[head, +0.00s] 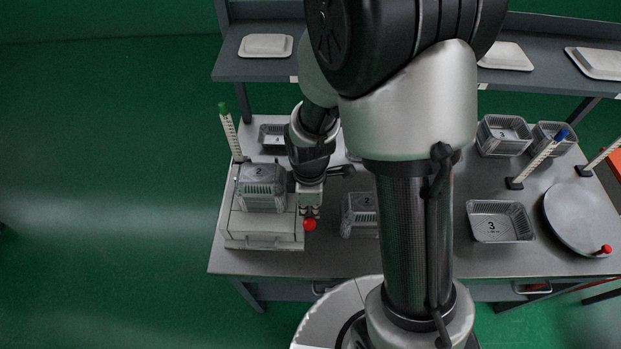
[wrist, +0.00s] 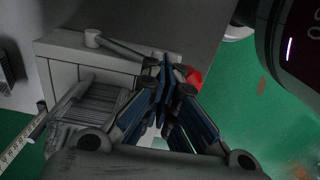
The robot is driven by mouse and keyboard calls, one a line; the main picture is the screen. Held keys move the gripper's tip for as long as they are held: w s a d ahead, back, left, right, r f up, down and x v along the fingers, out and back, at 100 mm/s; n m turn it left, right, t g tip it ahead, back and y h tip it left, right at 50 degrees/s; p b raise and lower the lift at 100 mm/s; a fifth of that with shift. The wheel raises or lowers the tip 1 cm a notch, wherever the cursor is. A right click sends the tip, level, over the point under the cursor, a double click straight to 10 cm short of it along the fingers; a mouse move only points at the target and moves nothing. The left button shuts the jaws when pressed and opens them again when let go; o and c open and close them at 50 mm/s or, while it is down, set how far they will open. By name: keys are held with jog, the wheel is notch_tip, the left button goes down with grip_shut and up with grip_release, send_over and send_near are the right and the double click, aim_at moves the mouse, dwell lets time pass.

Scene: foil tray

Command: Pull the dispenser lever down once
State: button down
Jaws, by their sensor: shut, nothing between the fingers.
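The dispenser (head: 262,240) is a pale box at the left front of the table, with a stack of foil trays (head: 262,190) marked 2 on it. Its red lever knob (head: 309,225) shows at the box's front right corner. In the wrist view the grey lever rod (wrist: 125,50) runs from a round pivot on the dispenser toward the red knob (wrist: 195,77). My gripper (head: 312,210) is shut and empty, just above the knob in the head view. In the wrist view its fingers (wrist: 165,75) overlap the rod's end and partly hide the knob; I cannot tell whether they touch.
Another foil tray stack (head: 360,215) marked 2 stands right of the dispenser. A scale post (head: 231,138) with a green top rises behind it. A tray marked 3 (head: 515,212) and a round grey plate (head: 580,215) lie at the right. My arm hides the table's middle.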

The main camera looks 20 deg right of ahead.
jog(key=w+d+r+p, duration=0.3)
jog(key=w+r+p, duration=0.2)
jog(key=w, duration=0.4)
jog(key=shift+w+r, duration=0.4)
jog(key=shift+r, duration=0.2)
notch_tip(320, 180, up, 9)
jog(key=p, duration=0.6)
jog(key=shift+p, duration=0.3)
